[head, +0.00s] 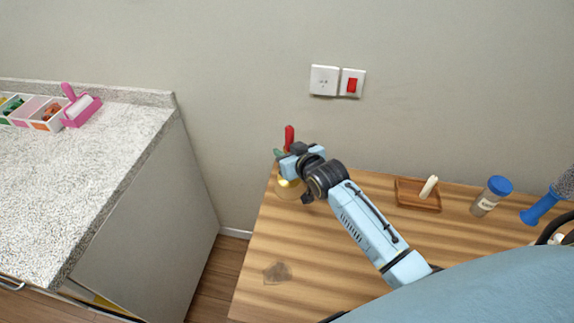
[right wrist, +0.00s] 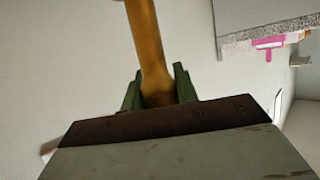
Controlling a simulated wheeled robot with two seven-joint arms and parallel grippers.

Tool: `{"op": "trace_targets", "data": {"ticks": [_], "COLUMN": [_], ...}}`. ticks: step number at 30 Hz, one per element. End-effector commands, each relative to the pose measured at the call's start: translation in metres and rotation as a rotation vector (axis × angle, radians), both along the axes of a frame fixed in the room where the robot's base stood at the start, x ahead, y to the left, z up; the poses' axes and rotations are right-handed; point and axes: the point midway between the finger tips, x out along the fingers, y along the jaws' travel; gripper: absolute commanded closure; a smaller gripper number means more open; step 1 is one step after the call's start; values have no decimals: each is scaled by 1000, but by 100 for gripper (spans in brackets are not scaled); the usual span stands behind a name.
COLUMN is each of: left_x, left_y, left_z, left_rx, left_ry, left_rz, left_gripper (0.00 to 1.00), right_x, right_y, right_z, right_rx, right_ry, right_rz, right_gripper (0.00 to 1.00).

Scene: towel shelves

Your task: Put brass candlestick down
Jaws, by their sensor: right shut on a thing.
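The brass candlestick (head: 290,188) is at the back left corner of the wooden table (head: 330,262) in the head view. Its round golden base shows below my right gripper (head: 281,156), and a red piece (head: 289,136) sticks up above the gripper. The right gripper's green fingers are shut around the candlestick's stem. In the right wrist view the brass stem (right wrist: 148,45) runs up from between the fingers (right wrist: 157,85). The gripper hides the candlestick's middle. I cannot tell whether its base touches the table. My left gripper is not in view.
A wooden tray with a pale candle (head: 417,203), a blue-lidded jar (head: 486,203) and a blue-handled brush (head: 543,207) stand at the table's right. A granite counter (head: 85,165) stands left, across a gap.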

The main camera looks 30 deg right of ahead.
Motion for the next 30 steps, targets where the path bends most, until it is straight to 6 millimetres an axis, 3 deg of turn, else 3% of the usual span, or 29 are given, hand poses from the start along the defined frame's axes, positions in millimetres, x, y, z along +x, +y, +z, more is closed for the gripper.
{"op": "trace_targets", "data": {"ticks": [9, 21, 22, 26, 30], "left_x": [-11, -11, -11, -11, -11], "left_y": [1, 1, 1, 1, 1], "left_z": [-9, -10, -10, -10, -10], "left_rx": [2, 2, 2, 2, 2], "left_ry": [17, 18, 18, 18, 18], "left_rz": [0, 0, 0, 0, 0], "left_gripper": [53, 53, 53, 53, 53], "right_x": [0, 0, 0, 0, 0], "right_y": [1, 0, 0, 0, 0], "right_z": [-37, -41, -41, -41, -41], "right_rx": [0, 0, 0, 0, 0], "right_ry": [-2, -3, -1, -1, -1], "right_rz": [1, 1, 1, 1, 1], "right_gripper": [100, 100, 66, 49, 48]}}
